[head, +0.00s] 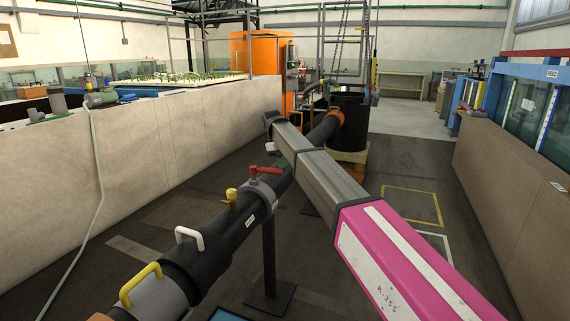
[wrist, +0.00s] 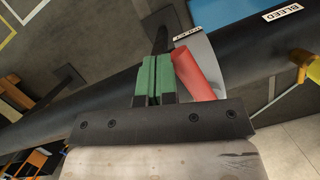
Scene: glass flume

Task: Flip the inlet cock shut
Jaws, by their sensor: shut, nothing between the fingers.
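The cock's red lever (head: 267,170) sits on top of a black pipe (head: 232,222), on a grey collar. In the wrist view the red lever (wrist: 196,76) looks angled across the pipe (wrist: 100,92). A small white label (wrist: 190,38) behind it is partly hidden and hard to read. My gripper (wrist: 153,80) has green fingertips pressed together, with nothing between them. They are just left of the red lever in the wrist view; I cannot tell whether they touch it. In the head view my arm hides most of the gripper; a bit of green shows beyond the lever.
A yellow cock (head: 231,195), labelled BLEED (wrist: 283,12) in the wrist view, stands nearby on the pipe. A white handle (head: 189,236) and a yellow handle (head: 140,284) are nearer. A black tank (head: 349,120) stands at the far end. Open floor lies right of the pipe.

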